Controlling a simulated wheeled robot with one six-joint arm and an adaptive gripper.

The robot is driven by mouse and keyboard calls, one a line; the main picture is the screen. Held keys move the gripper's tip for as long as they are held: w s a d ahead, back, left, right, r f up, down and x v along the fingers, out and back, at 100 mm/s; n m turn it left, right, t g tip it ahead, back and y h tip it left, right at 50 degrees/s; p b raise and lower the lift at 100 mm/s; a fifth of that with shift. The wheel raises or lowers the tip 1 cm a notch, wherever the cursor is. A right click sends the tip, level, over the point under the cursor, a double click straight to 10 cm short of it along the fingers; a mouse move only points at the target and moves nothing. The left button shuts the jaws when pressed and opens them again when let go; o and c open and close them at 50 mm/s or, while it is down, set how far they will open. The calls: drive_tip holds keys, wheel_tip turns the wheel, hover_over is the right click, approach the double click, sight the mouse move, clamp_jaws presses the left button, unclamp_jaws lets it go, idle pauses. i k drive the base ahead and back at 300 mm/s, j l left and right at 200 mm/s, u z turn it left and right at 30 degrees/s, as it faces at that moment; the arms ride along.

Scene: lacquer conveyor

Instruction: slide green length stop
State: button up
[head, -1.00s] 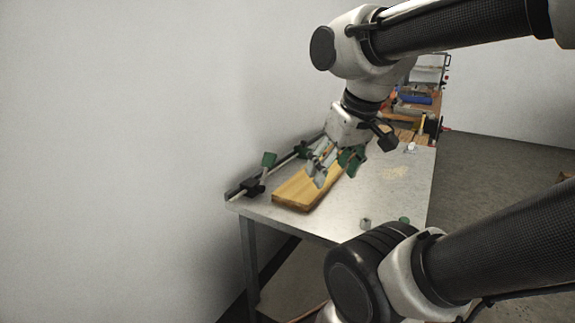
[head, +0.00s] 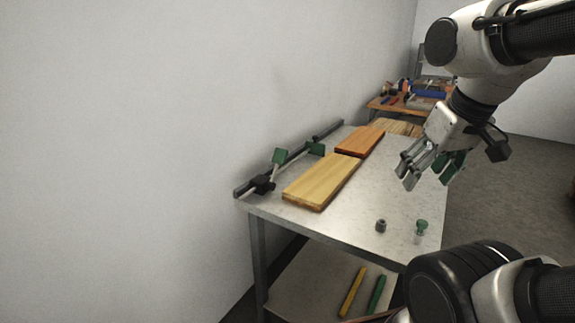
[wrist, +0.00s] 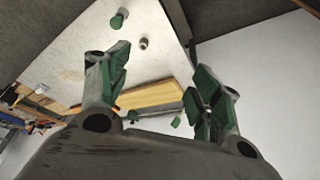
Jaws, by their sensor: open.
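The length stop is on a dark rail (head: 328,131) along the wall side of the grey table. Two green pieces show on this rail: a near green flag (head: 279,156) above a black block (head: 263,184), and a farther green piece (head: 316,148) beside the boards. I cannot tell for sure which of them is the task's stop. My gripper (head: 422,166) is open and empty, above the right side of the table and apart from the rail. In the wrist view its green-padded fingers (wrist: 160,88) are spread, with a board and small green pieces beyond them.
A light wooden board (head: 322,182) and a reddish board (head: 361,141) lie end to end beside the rail. A small grey cylinder (head: 381,226) and a green-topped knob (head: 421,226) stand near the front right. The table's right half is otherwise clear; a cluttered bench (head: 408,103) stands behind.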

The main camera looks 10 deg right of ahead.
sight(314, 149)
drive_tip(key=i+j+z, duration=0.1)
drive_tip(key=j, duration=0.3)
drive_tip(key=i+j+z, duration=0.1)
drive_tip(key=i+j, duration=0.15)
drive_tip(key=j, duration=0.15)
drive_tip(key=i+j, duration=0.1)
drive_tip(key=j, duration=0.3)
drive_tip(key=i+j+z, duration=0.15)
drive_tip(key=j, duration=0.25)
